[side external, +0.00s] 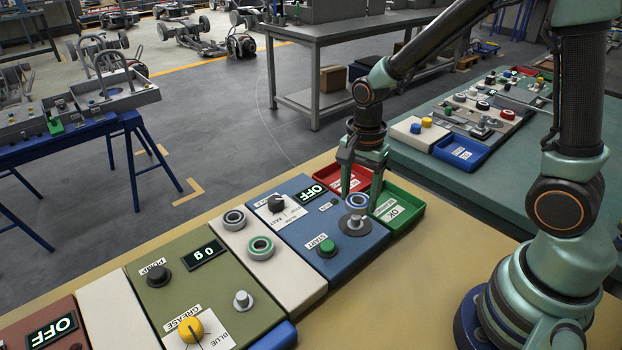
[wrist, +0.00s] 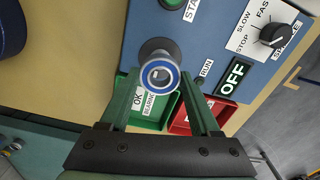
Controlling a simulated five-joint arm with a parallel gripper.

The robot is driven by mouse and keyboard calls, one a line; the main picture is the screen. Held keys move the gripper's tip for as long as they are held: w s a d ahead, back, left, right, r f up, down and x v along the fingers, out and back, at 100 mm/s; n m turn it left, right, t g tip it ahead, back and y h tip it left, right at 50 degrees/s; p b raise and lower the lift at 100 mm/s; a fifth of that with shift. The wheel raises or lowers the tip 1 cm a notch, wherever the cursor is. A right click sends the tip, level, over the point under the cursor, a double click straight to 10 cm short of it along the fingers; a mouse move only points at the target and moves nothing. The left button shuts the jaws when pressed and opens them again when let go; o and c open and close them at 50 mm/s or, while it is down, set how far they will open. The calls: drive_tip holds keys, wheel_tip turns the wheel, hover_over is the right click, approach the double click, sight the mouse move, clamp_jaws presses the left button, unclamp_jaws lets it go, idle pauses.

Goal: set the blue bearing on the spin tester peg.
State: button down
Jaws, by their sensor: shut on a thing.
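The blue bearing (side external: 357,201), a metal ring with a blue band, is between the fingers of my gripper (side external: 361,205). In the wrist view, the bearing (wrist: 160,76) sits between the two fingertips (wrist: 161,80), and the gripper is shut on it. The spin tester (side external: 300,232) is a blue panel with a dial, an OFF display and a green START button. Its peg stands on a dark round base (side external: 355,225) directly under the bearing. The bearing hides the peg's top, so I cannot tell whether it is around the peg or just above it.
A green OK bearing tray (side external: 402,212) and a red tray (side external: 341,180) lie behind the tester. Two other bearings (side external: 261,247) sit on the pale panel to the left. A green grease station (side external: 190,285) lies further left. The front tabletop is clear.

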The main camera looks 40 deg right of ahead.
drive_tip(key=shift+f, duration=2.2)
drive_tip(key=shift+c, duration=0.2)
unclamp_jaws()
drive_tip(key=shift+r, duration=0.1)
wheel_tip(320, 180, up, 12)
wheel_tip(320, 180, up, 7)
idle(0.3)
